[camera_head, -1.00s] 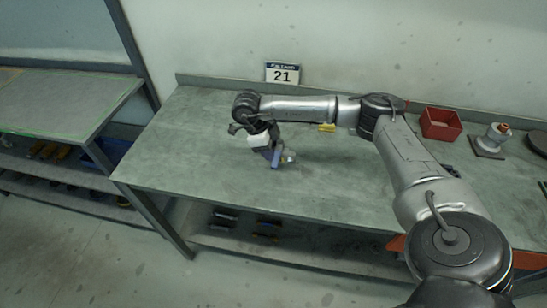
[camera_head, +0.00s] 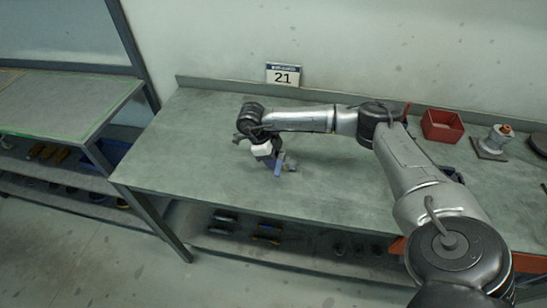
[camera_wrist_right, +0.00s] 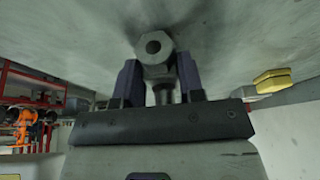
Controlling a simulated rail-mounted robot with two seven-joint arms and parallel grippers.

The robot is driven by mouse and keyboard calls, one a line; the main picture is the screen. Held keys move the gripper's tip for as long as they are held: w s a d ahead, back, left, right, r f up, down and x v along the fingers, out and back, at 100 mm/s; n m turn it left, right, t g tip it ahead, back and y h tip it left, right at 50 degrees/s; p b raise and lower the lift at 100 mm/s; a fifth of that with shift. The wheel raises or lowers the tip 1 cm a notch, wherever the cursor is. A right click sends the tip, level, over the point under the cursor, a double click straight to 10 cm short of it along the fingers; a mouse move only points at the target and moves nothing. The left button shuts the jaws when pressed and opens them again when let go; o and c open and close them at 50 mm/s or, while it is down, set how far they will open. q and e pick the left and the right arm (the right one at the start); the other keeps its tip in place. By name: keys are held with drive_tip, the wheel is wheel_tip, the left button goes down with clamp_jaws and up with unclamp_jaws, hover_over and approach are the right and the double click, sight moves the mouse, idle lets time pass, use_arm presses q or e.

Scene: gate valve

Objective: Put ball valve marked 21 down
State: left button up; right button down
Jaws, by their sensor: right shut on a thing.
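My right gripper (camera_head: 277,166) points down over the left part of the workbench (camera_head: 190,150). It is shut on a small grey metal ball valve (camera_head: 290,164), which sticks out to the right of the fingers in the head view. In the right wrist view the valve (camera_wrist_right: 153,46) sits between the two dark fingers (camera_wrist_right: 160,82), with its hexagonal end facing the camera. The valve is low and close to the bench top; I cannot tell whether it touches. A sign marked 21 (camera_head: 284,75) stands at the bench's back edge, behind my right arm. My left gripper is out of view.
A red bin (camera_head: 440,125) and a valve on a square plate (camera_head: 491,143) stand at the right. A yellow part (camera_wrist_right: 273,80) shows in the wrist view. The bench front and left are clear. A second table (camera_head: 60,100) stands left, across a gap.

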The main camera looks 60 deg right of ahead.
drive_tip(key=c, duration=1.2)
unclamp_jaws()
drive_tip(key=shift+f, duration=0.1)
drive_tip(key=o, duration=0.5)
drive_tip(key=shift+c, duration=0.2)
drive_tip(key=p+v, duration=0.3)
drive_tip(key=v, duration=0.9)
